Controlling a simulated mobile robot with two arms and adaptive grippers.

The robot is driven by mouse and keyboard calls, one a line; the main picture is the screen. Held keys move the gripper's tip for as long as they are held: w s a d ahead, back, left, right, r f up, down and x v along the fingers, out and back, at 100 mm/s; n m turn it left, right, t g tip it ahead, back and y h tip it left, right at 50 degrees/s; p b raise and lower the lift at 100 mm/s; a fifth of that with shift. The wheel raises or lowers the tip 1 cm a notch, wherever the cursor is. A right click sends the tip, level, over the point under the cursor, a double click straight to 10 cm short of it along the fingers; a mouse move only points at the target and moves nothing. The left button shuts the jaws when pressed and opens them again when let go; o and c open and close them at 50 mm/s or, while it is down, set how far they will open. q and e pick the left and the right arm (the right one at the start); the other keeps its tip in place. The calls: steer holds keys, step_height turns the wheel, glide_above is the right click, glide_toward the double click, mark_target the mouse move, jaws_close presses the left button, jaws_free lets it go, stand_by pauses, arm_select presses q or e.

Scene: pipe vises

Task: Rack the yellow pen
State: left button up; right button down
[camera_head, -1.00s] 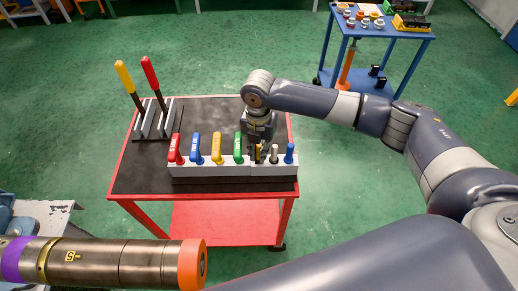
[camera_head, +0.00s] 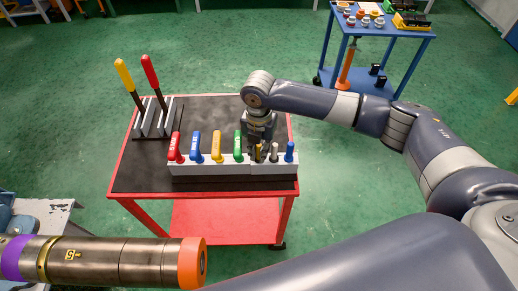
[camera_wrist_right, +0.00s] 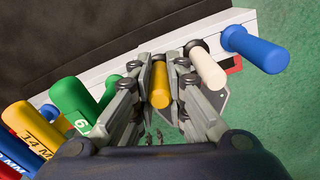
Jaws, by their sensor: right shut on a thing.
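The yellow pen (camera_wrist_right: 160,88) is between the fingers of my right gripper (camera_wrist_right: 160,75), which is shut on it. In the head view the yellow pen (camera_head: 259,153) shows only as a small piece at the grey rack (camera_head: 222,171), between the green handle and the white pen. It stands roughly upright. Its lower end is hidden, so I cannot tell how deep it sits. My right gripper (camera_head: 260,147) points down at the rack from behind. My left gripper is not in view.
A white pen (camera_wrist_right: 208,68) and a blue pen (camera_wrist_right: 255,50) stand close beside the right gripper. A green handle (camera_wrist_right: 83,105) and several other handles line the other side. A holder (camera_head: 157,118) with two long-handled tools stands left. A banded cylinder (camera_head: 110,262) crosses the lower left.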

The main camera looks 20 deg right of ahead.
steer(key=shift+f, duration=0.1)
stand_by(0.7)
steer(key=c, duration=1.5)
jaws_free()
steer(key=shift+c, duration=0.2)
steer(key=shift+r, duration=0.45)
step_height(320, 180, up, 11)
steer(key=shift+r, duration=0.1)
